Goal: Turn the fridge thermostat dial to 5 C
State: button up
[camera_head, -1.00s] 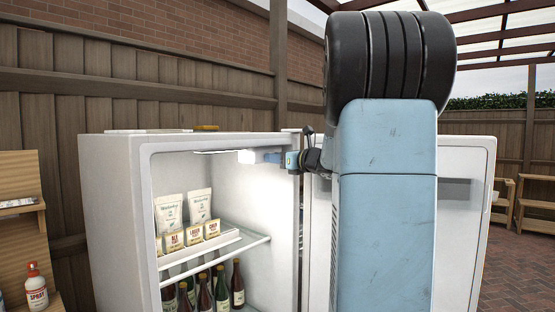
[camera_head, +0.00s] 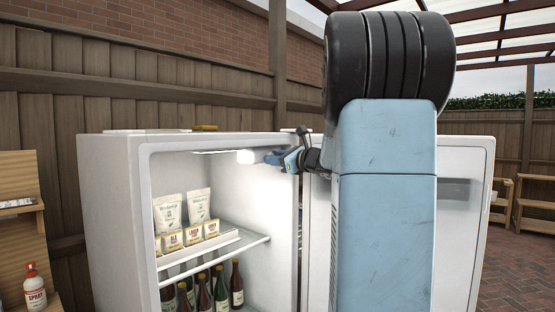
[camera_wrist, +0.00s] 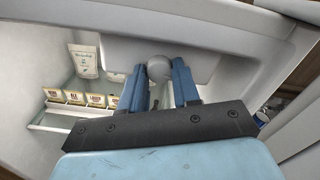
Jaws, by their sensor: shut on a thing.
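The open white fridge (camera_head: 105,215) stands in front of me. The round, pale thermostat dial (camera_wrist: 158,68) sits under the fridge's ceiling panel, between my blue fingertips in the wrist view. In the head view a bright white rounded part (camera_head: 246,157) shows at the fingertips, too glaring to make out. My gripper (camera_head: 277,158) reaches in from the right at the top of the fridge and is tilted. It is shut on the dial, with one finger on each side. No scale or pointer mark can be read in either view.
A shelf (camera_head: 250,245) holds white pouches (camera_head: 168,210) and small labelled boxes (camera_head: 193,235). Several bottles (camera_head: 237,285) stand below. The open fridge door (camera_head: 465,225) is at the right, behind my arm.

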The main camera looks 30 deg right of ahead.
jog(key=n, duration=0.7)
jog(key=shift+d, duration=0.15)
dwell(0.4)
jog(key=shift+f, duration=0.1)
jog(key=o, duration=1)
jog(key=shift+o, duration=0.2)
